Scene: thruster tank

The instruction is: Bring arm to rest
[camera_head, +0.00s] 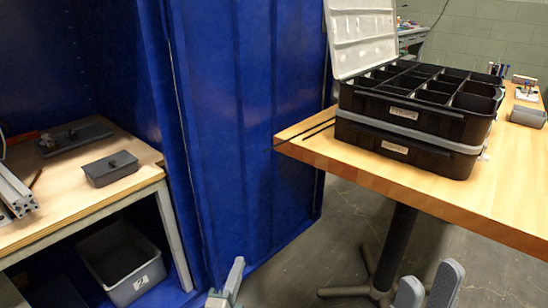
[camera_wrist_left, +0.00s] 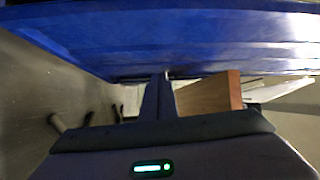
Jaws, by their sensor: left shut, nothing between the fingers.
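My left gripper (camera_head: 237,268) is at the bottom edge of the head view, left of centre, in front of the blue wall. Its fingers are shut with nothing between them. In the left wrist view the closed fingers (camera_wrist_left: 158,98) point toward the blue surface and the wooden edge beside it. My right gripper (camera_head: 431,276) is at the bottom right of the head view, below the wooden table. Its two grey fingertips stand apart with nothing visible between them. The rest of both arms is outside the head view.
A wooden table (camera_head: 350,160) at right carries a black compartment case (camera_head: 420,120) with its lid raised. A workbench (camera_head: 75,198) at left holds a small dark box (camera_head: 111,168); a grey bin (camera_head: 130,268) sits beneath. Blue walls (camera_head: 250,120) stand between. Floor (camera_head: 345,235) shows below the table.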

